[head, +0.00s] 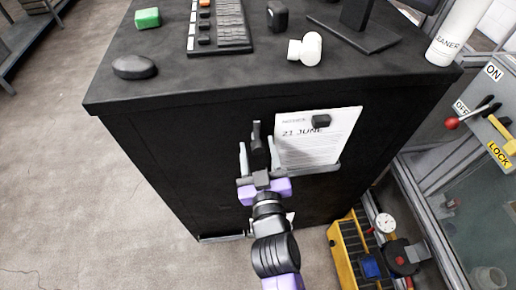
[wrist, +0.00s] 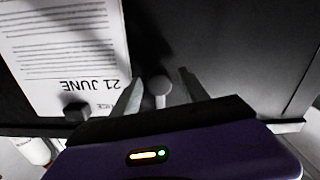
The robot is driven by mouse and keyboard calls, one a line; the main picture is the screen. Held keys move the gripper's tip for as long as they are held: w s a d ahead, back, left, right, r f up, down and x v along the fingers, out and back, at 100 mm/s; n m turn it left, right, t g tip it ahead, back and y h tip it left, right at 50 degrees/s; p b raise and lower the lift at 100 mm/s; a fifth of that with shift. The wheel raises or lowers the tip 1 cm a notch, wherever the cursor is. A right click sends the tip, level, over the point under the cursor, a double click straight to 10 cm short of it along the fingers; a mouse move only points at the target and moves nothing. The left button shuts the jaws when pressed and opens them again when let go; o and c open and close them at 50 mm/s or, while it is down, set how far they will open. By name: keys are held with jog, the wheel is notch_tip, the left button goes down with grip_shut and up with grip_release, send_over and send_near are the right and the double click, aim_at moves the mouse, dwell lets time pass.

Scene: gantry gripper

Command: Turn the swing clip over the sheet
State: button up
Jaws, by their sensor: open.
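A white sheet (head: 318,142) headed "21 JUNE" stands against the black front of the cabinet, above a thin grey ledge (head: 325,170). A small dark block (head: 321,121) lies over its upper part. Just left of the sheet, a dark upright piece (head: 257,135), which looks like the swing clip, stands off the sheet. My gripper (head: 257,152) is open around it. In the wrist view my gripper (wrist: 158,82) has one finger on each side of a round-ended grey piece (wrist: 157,86). I cannot tell whether either finger touches it. The sheet (wrist: 65,50) also shows there, upside down.
A yellow crate (head: 350,258) stands at the lower right. The floor at left is clear.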

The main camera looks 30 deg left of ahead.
jog(key=shift+w+a, duration=0.1)
jog(key=shift+w, duration=0.05)
jog(key=shift+c, duration=0.2)
grip_shut()
dwell(1.2)
